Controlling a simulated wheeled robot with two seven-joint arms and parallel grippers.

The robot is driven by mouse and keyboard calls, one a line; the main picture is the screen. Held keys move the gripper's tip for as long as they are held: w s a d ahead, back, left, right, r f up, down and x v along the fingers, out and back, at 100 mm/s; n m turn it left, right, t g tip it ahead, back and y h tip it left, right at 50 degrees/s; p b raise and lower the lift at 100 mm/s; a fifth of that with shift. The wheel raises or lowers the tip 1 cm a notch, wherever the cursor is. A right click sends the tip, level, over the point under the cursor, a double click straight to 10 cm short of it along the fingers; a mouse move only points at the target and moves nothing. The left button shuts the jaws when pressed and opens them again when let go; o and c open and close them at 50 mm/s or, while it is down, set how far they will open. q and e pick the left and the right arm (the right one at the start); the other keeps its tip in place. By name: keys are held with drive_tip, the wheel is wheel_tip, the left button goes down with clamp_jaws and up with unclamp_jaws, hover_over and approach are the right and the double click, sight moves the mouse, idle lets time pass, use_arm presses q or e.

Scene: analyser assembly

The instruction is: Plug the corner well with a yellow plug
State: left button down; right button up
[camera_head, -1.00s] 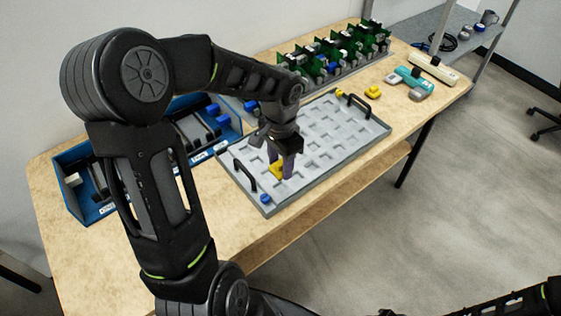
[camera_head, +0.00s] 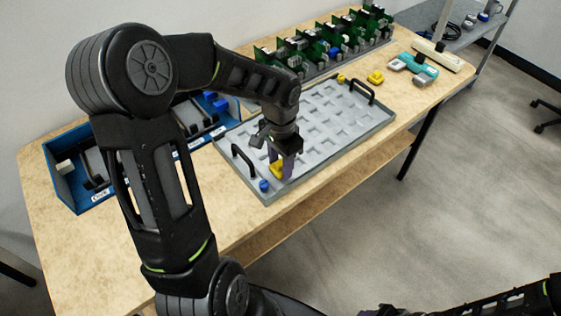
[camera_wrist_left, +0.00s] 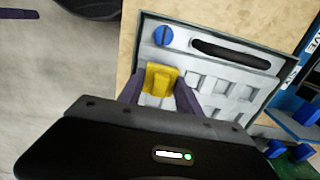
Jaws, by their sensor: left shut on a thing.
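My left gripper (camera_head: 283,170) is shut on a yellow plug (camera_head: 276,171) over the near left end of the grey tray (camera_head: 330,155), which has rows of square wells. In the left wrist view the yellow plug (camera_wrist_left: 160,79) sits between the two purple fingers of the gripper (camera_wrist_left: 160,92). A blue round plug (camera_head: 264,185) is in the tray's near left corner; it also shows in the left wrist view (camera_wrist_left: 163,36). I cannot tell whether the yellow plug touches the tray.
Black handles stand at the tray's left (camera_head: 243,160) and right ends (camera_head: 362,88). A blue bin (camera_head: 68,180) is on the left and green circuit boards (camera_head: 325,45) stand behind. Loose yellow pieces (camera_head: 376,77) and a teal tool (camera_head: 412,66) lie at the back right.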

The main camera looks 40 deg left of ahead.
use_arm(q)
drive_tip(key=shift+f+b, duration=0.35)
drive_tip(key=shift+f, duration=0.25)
idle(0.7)
drive_tip(key=c, duration=0.7)
unclamp_jaws()
drive_tip(key=shift+c, duration=0.2)
drive_tip(key=c, duration=0.4)
drive_tip(key=shift+o, duration=0.2)
drive_tip(key=shift+r+p, duration=1.5)
drive_tip(key=shift+r, duration=0.55)
drive_tip(key=shift+r+p, duration=2.65)
drive_tip(key=shift+r, duration=0.85)
drive_tip(key=shift+f, duration=0.1)
